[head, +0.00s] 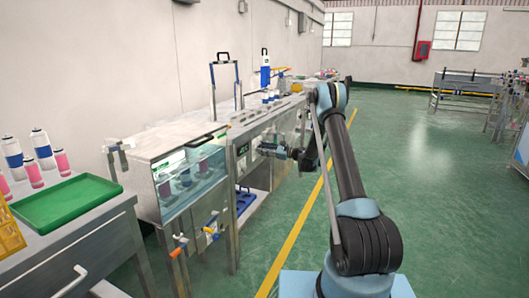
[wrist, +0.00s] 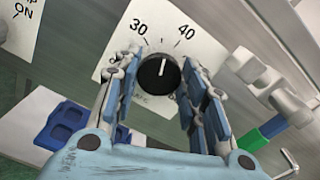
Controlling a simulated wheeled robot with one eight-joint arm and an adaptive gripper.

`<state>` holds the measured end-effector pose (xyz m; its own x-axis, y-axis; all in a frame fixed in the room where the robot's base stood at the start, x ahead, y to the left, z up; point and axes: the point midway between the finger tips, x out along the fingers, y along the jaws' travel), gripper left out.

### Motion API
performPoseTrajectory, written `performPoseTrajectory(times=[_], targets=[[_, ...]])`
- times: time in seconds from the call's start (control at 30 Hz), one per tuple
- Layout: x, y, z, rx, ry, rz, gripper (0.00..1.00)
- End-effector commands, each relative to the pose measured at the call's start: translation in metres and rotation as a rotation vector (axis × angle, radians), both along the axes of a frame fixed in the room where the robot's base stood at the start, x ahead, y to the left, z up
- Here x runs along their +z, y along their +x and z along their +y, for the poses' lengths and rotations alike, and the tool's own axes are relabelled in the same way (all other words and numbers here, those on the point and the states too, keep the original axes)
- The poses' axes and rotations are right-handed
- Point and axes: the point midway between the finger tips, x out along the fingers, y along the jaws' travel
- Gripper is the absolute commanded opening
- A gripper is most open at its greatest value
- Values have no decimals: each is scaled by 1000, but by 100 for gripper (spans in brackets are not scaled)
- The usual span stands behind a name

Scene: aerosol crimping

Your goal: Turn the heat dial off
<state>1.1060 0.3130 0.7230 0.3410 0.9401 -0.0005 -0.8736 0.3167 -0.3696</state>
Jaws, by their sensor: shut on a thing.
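The heat dial (wrist: 159,73) is a round black knob with a white pointer line, on a white scale plate (wrist: 185,22) on the metal panel. In the wrist view its line points up, between the marks 30 and 40. My gripper (wrist: 160,88) has one blue-padded finger on each side of the dial and is shut on it. In the head view my gripper (head: 268,151) reaches left to the front of the metal bench unit, and I cannot make out the dial there.
A water bath with a clear front (head: 190,180) stands left of my gripper. A blue tray (wrist: 62,122) lies below the panel. Levers (wrist: 270,80) stick out right of the dial. A green tray (head: 65,203) is on the left table.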

Motion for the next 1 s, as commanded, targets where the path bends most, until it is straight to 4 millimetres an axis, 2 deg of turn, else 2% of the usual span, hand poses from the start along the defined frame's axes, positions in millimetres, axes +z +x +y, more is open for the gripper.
performPoseTrajectory(times=[1.0], targets=[[-4,-3,1,0,-330,-906,15]])
